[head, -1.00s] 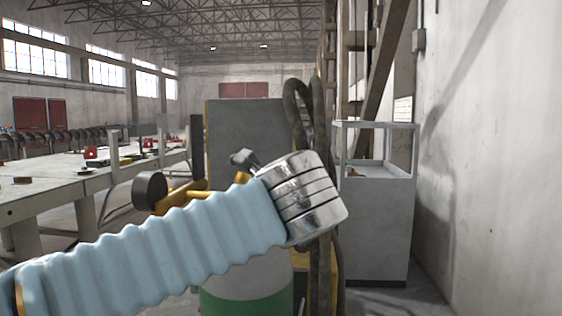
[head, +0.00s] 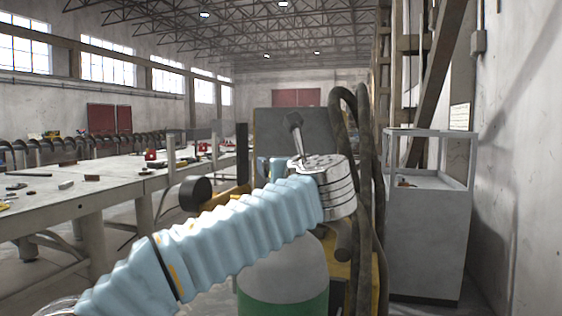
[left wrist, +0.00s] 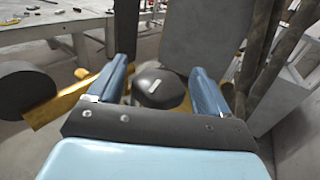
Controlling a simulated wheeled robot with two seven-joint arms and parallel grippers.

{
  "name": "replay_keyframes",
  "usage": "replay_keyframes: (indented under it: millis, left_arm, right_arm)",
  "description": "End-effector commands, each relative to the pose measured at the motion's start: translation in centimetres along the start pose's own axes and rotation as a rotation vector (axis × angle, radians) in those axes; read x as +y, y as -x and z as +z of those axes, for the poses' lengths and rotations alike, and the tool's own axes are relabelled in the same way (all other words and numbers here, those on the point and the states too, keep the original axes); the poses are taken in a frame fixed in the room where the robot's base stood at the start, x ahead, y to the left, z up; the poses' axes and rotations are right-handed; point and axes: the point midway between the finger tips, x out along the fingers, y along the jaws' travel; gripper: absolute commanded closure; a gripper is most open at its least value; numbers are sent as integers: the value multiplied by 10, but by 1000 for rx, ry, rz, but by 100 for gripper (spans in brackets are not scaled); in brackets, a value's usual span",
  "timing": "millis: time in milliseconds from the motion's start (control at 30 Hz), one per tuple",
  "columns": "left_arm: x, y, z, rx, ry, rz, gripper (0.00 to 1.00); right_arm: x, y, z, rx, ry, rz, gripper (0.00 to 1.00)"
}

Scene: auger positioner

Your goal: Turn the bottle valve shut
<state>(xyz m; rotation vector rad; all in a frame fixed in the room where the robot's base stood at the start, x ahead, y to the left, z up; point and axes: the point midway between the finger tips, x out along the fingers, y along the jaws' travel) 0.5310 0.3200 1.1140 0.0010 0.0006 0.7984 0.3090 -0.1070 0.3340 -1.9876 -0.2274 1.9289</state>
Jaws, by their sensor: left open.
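A gas bottle (head: 284,270), pale grey above and green below, stands at the lower middle of the head view. My left arm in its light blue sleeve crosses in front of it and hides its top. In the left wrist view my left gripper (left wrist: 158,74) is open, its two blue fingers apart. A dark rounded knob with a white mark, seemingly the bottle valve (left wrist: 162,90), shows between the fingers. I cannot tell whether they touch it. My right gripper is not in view.
A yellow frame with a black wheel (head: 195,193) is left of the bottle. Dark hoses (head: 366,180) hang close on its right. A grey cabinet (head: 428,235) stands further right by the wall. A long workbench (head: 75,195) with tools fills the left.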

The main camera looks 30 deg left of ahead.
Motion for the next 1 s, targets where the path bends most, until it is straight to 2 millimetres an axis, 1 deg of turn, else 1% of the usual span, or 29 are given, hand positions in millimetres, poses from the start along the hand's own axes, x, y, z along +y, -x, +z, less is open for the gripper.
replay_keyframes:
  millis: [33,167,467,700,800,1000]
  left_arm:
    - [1,-6,1,1,0,3,21]
    - [0,-15,0,0,0,1,21]
    - [0,-18,0,0,1,0,21]
    - [0,-17,0,0,1,0,58]
    - [0,-17,0,0,2,0,71]
    - [1,-17,1,-1,4,-9,71]
  right_arm:
    - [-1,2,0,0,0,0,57]
    - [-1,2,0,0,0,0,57]
    - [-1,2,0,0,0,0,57]
    - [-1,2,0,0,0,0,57]
    - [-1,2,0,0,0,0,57]
    - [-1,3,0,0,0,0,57]
